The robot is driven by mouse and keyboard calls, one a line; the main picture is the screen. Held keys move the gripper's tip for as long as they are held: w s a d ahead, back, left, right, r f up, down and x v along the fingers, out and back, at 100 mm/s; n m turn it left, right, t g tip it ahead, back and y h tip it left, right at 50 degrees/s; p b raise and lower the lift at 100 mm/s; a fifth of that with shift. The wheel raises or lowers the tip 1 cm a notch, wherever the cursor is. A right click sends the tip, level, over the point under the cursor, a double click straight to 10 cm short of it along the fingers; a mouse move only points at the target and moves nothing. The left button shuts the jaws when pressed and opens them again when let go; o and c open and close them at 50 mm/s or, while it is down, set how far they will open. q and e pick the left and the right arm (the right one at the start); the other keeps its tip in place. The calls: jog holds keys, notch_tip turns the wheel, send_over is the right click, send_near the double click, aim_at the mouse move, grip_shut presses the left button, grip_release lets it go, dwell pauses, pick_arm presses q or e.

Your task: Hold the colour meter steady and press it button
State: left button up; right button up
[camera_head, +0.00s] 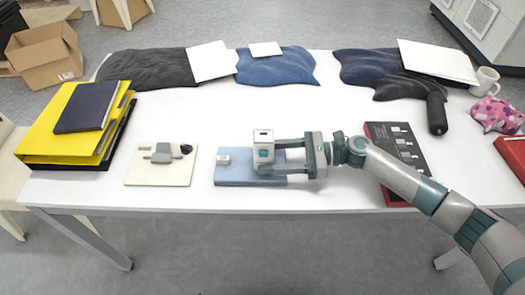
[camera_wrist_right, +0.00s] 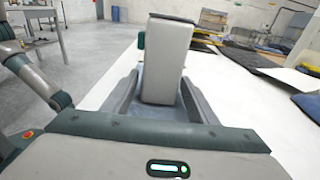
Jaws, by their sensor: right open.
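The meter's lower part is partly hidden by a finger in the head view. My left gripper is not in view.
A small white block (camera_head: 223,158) lies on the mat left of the meter. A cream board (camera_head: 160,167) with a grey device is further left, beside yellow binders (camera_head: 65,120). A dark red-edged box (camera_head: 405,150) lies beneath my right arm. Cloths (camera_head: 275,68) line the back.

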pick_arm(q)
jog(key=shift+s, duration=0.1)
pick_arm(e)
jog(key=shift+a, duration=0.35)
jog(key=c, duration=0.6)
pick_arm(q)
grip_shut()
pick_arm(e)
jog(key=shift+c, duration=0.2)
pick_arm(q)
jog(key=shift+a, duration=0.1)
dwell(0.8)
